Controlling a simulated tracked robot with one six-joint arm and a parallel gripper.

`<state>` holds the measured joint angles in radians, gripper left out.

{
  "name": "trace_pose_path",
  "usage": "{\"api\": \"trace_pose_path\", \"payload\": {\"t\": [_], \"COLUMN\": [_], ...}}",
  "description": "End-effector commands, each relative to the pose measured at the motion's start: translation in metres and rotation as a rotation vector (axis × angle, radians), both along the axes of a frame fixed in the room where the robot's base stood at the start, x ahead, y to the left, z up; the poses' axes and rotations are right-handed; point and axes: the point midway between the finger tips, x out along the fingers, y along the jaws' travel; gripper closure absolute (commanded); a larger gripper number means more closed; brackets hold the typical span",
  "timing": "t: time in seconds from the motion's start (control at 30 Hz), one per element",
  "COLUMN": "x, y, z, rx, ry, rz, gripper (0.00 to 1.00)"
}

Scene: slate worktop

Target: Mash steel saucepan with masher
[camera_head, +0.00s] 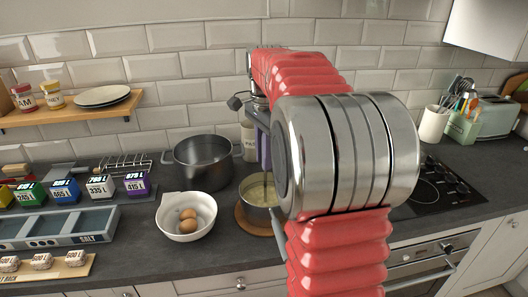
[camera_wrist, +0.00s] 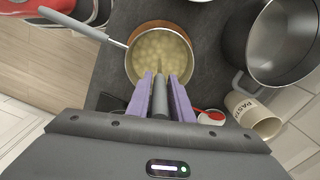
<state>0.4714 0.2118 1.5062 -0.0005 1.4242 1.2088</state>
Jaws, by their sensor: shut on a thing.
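The steel saucepan (camera_head: 250,203) stands on a round wooden board (camera_head: 240,220), partly hidden by my arm in the head view. In the wrist view the saucepan (camera_wrist: 131,64) holds several pale yellow chunks, and its long handle (camera_wrist: 85,27) points to the upper left. My gripper (camera_wrist: 160,85) has purple fingers shut on the grey handle of the masher (camera_wrist: 160,98). The masher points down to the saucepan. Its head is hard to make out, so I cannot tell whether it touches the food. In the head view my gripper (camera_head: 264,150) is above the saucepan.
A large dark pot (camera_head: 200,165) stands behind, left of the saucepan. A white bowl (camera_head: 172,222) with eggs is to the left. A pasta jar (camera_head: 248,142) stands by the wall. A hob (camera_head: 440,190) lies to the right, beyond my arm.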

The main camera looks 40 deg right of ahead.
Motion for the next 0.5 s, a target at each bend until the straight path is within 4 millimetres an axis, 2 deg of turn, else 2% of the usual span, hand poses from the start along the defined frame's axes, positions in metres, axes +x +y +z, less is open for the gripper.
{"api": "trace_pose_path", "payload": {"t": [0.37,0.5], "x": [0.0,0.001], "y": [0.0,0.0], "z": [-0.024,-0.015], "rx": [0.0,-0.001], "ry": [0.001,-0.003], "rz": [0.0,0.0], "gripper": [1.0,1.0]}}
